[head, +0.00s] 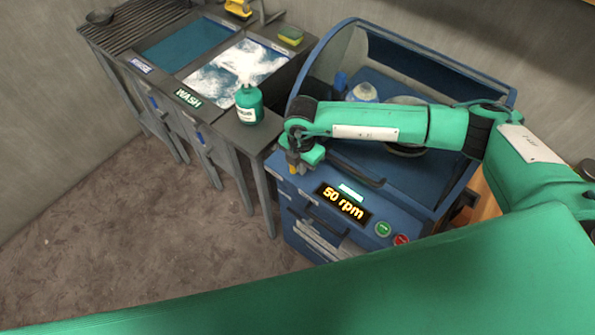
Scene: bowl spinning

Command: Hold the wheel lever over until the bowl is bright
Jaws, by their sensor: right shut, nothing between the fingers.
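The blue spinning machine (470,93) stands at right, its hood open. Its display (343,202) reads 50 rpm in yellow. Inside, a round grey rim (405,152) shows below and above my right forearm; this may be the bowl or its wheel, and my arm hides its middle, so I cannot tell its brightness. My right gripper (293,166) points down at the machine's front left corner, shut and empty. I cannot make out the lever clearly; it may be hidden at the gripper. A dark bar (362,177) lies along the front edge. My left gripper is out of view.
Green (383,229) and red (401,240) buttons sit on the machine's front. My green body part crosses the bottom.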

